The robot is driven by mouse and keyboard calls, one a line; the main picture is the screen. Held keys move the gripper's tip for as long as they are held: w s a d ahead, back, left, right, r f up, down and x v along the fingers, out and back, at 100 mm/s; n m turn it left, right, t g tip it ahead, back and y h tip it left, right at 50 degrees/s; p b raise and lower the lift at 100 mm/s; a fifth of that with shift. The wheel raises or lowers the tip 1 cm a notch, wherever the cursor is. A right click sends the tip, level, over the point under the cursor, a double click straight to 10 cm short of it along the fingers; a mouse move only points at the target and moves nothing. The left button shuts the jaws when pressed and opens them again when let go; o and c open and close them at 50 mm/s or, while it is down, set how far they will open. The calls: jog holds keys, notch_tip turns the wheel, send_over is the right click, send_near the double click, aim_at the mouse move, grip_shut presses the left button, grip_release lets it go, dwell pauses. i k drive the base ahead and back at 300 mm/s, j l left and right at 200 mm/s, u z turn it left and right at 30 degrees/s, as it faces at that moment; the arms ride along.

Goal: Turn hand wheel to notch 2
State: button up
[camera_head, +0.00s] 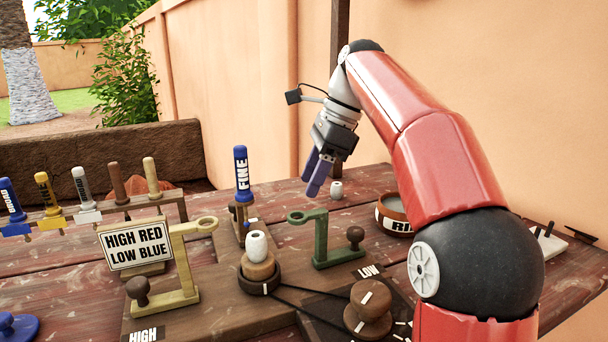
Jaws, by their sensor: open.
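The hand wheel (368,308) looks to be the brown turned wood knob at the front right of the board. It has a white line on its top and a white mark on its side. White tick marks lie on the dark plate to its right; which one is notch 2 cannot be read. A dark belt runs from it to a spindle (259,272) that carries a white ribbed piece (257,246). My gripper (317,182) is open and empty, with purple fingers pointing down, well above and behind the wheel.
A green bracket (318,238) labelled LOW and a cream bracket (185,265) labelled HIGH flank the spindle. A blue FINE tool (241,175) stands behind. A sign (135,244) reads HIGH RED LOW BLUE. A rack (135,205) of tools is left; a bowl (393,214) is right, partly behind my arm.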

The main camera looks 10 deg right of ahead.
aim_at(367, 317)
jog(key=k+l, duration=0.8)
jog(key=l, duration=0.15)
